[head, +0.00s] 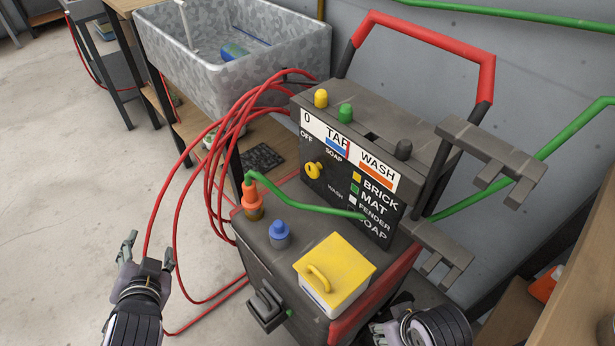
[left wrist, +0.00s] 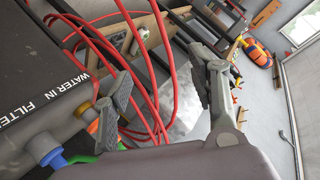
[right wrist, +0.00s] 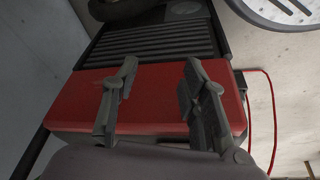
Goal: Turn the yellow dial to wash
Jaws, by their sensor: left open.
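The yellow dial (head: 313,171) sits on the dark front panel (head: 345,205) of the washer. The labels OFF, SOAP and WASH are printed around it; I cannot tell which one it points at. The dial does not show clearly in either wrist view. My left gripper (head: 148,256) is open and empty, well left of the washer and apart from the dial; its spread fingers show in the left wrist view (left wrist: 160,70). My right gripper (right wrist: 160,70) has its fingers apart in front of the washer's red side, with nothing seen held; in the head view it is partly cut off low down.
Red hoses (head: 212,165) loop between my left gripper and the panel. An orange connector (head: 251,200), a blue cap (head: 279,231) and a yellow-lidded box (head: 336,265) stand on the washer below the dial. A green hose (head: 310,207) crosses there. Floor at left is clear.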

